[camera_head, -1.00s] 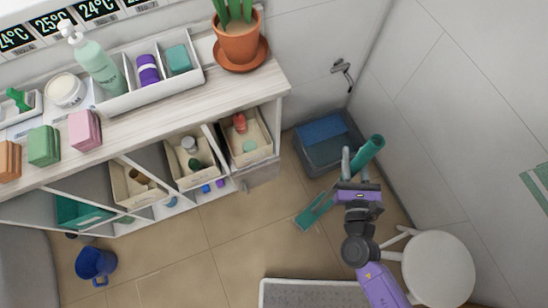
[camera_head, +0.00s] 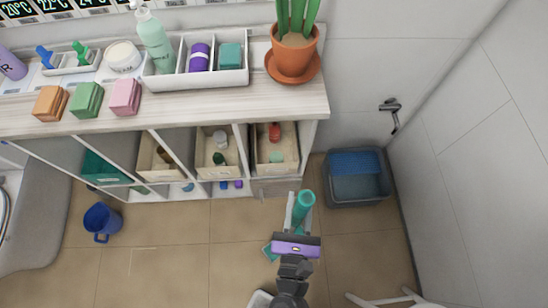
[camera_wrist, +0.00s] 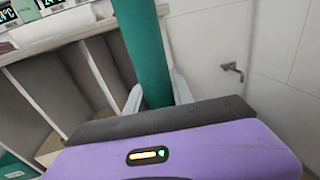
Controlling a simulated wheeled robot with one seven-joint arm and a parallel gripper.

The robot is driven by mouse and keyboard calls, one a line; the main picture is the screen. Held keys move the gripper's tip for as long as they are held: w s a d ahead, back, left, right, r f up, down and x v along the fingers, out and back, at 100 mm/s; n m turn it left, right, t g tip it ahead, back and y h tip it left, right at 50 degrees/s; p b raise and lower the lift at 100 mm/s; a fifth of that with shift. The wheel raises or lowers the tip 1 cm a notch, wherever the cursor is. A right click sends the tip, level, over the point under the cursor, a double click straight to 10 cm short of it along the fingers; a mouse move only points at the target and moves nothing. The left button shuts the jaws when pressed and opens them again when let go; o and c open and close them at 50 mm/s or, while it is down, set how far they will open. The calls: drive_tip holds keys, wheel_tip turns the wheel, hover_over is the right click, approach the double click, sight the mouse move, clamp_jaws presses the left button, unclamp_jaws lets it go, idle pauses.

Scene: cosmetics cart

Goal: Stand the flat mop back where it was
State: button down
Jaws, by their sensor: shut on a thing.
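The flat mop has a thick teal handle (camera_head: 304,203), and a teal piece of its flat head (camera_head: 269,252) shows low, near the floor. My gripper (camera_head: 299,212) is shut on the handle, seen from above in the head view. In the wrist view the teal handle (camera_wrist: 146,50) stands between the two pale fingers (camera_wrist: 158,98), leaning slightly. The rest of the mop is hidden below my gripper and arm. The mop is in front of the right end of the shelf unit (camera_head: 200,120).
A blue-grey crate (camera_head: 357,190) stands on the floor in the corner, right of the shelf. A blue mug (camera_head: 99,221) lies on the floor at left. A potted plant (camera_head: 293,55) stands on the shelf top. Tiled floor is clear between mug and mop.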

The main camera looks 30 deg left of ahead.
drive_tip(key=s+a+n+g+y, duration=0.2)
drive_tip(key=s+a+y, duration=0.1)
drive_tip(key=s+a, duration=0.65)
drive_tip(key=f+b+x, duration=0.1)
drive_tip(key=x, duration=1.7)
drive_tip(key=shift+a+f+b, duration=0.2)
drive_tip(key=shift+f+b, duration=0.1)
drive_tip(key=shift+f, duration=0.2)
drive_tip(key=c, duration=1.1)
unclamp_jaws()
drive_tip(key=shift+f, duration=0.1)
